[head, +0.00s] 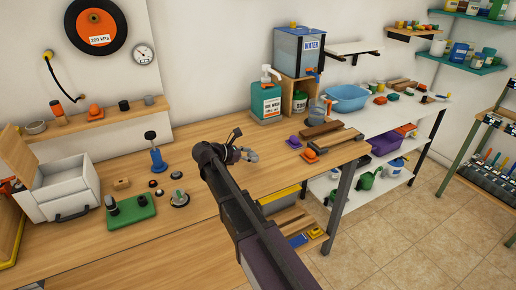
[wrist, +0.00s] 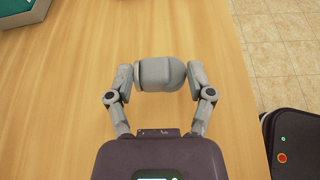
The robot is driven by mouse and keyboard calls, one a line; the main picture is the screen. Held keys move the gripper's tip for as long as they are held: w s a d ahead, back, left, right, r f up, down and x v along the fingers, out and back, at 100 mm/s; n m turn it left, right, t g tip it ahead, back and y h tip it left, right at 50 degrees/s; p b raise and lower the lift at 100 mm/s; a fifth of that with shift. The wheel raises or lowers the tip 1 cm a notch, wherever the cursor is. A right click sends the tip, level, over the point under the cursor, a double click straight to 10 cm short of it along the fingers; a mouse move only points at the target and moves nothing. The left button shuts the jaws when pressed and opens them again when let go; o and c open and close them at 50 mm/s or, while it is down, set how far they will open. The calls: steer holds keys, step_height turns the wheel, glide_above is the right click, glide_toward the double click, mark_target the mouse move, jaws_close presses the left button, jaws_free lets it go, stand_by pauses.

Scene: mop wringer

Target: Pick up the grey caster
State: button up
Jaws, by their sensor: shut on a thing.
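The grey caster (wrist: 161,73) sits between the two fingers of my gripper (head: 243,154). In the wrist view it is a rounded grey piece, with a pad pressed on its left and right sides. My gripper is shut on it, above the wooden workbench (head: 215,198). In the head view the caster is small and partly hidden by my gripper, and I cannot tell its details. I cannot tell how far it is from the bench top.
A green block with dark pegs (head: 131,211), a blue-based stand (head: 157,161) and small dark parts stand to the left. A green jug (head: 266,100) and a water tank (head: 299,50) stand behind. An orange-based tool (head: 311,154) lies to the right. Bench around my gripper is mostly clear.

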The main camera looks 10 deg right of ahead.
steer(key=s+a, duration=0.2)
steer(key=s, duration=0.1)
steer(key=s+a, duration=0.2)
steer(key=s, duration=0.1)
steer(key=s+a+r+p, duration=0.1)
steer(key=s+a, duration=0.1)
steer(key=s, duration=0.1)
steer(key=shift+a, duration=0.25)
step_height(320, 180, up, 6)
steer(key=p, duration=0.6)
steer(key=shift+s+r, duration=0.1)
steer(key=shift+r, duration=0.15)
steer(key=shift+s, duration=0.2)
stand_by(0.6)
